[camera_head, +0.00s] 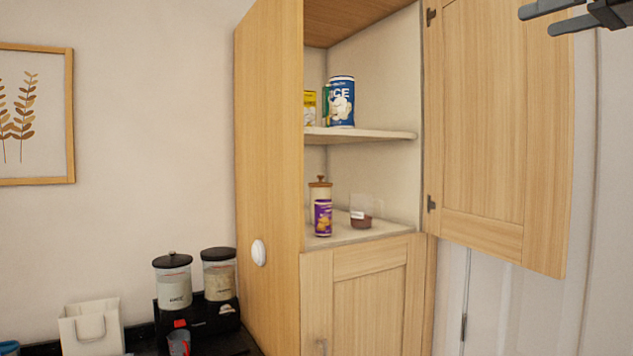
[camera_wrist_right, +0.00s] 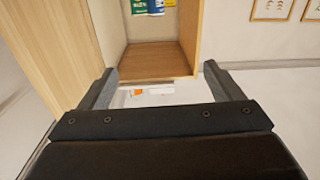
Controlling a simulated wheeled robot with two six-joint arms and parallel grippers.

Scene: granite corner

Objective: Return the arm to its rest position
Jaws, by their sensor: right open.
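My right gripper (camera_head: 548,16) shows at the top right of the head view, in front of the open cabinet door (camera_head: 500,120). Its two fingers are apart with nothing between them. It also shows in the right wrist view (camera_wrist_right: 168,85), with both fingers spread and empty. My left gripper is in neither view.
The wooden cabinet (camera_head: 270,160) stands open. Its upper shelf (camera_head: 370,135) holds a blue can (camera_head: 341,102) and a yellow package (camera_head: 310,107). Below are a purple container (camera_head: 323,217) and a clear cup (camera_head: 361,211).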

